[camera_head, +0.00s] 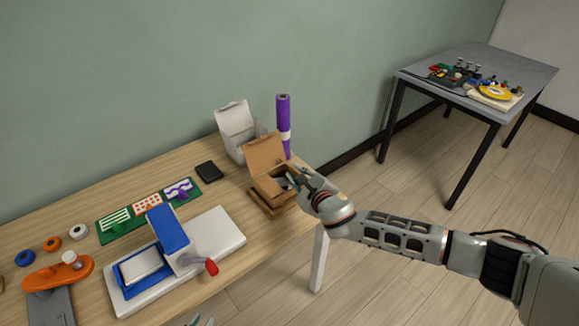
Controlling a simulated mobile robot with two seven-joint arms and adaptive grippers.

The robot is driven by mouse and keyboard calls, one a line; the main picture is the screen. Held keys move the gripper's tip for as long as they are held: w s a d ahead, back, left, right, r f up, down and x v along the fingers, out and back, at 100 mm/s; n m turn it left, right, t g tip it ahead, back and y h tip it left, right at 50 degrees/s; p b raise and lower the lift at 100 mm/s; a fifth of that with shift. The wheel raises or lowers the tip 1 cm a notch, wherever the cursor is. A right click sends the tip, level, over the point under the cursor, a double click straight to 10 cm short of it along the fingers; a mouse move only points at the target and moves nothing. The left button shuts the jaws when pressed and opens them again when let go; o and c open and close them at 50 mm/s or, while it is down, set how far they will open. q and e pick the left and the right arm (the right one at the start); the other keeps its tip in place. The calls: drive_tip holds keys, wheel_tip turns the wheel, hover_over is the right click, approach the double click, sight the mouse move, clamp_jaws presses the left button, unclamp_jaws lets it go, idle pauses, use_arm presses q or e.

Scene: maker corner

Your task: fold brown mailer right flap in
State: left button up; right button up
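The brown mailer (266,188) stands open near the right end of the wooden bench, its lid (265,153) raised at the back. Something small and grey shows inside it. My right gripper (295,181) is at the mailer's right side, with its dark fingers over or against that side. They hide the right flap, and I cannot tell whether they touch it or how far they are apart. Only the tips of my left gripper (203,321) show at the bottom edge, in front of the bench and well away from the mailer.
A white open box (236,125) and a purple roll (283,120) stand behind the mailer. A blue press on a white base (222,232), a black block (209,171) and a green board (115,230) lie left. A grey table (480,65) stands far right.

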sight(293, 168)
drive_tip(key=shift+b+x, duration=0.3)
drive_tip(key=shift+x, duration=2.4)
clamp_jaws()
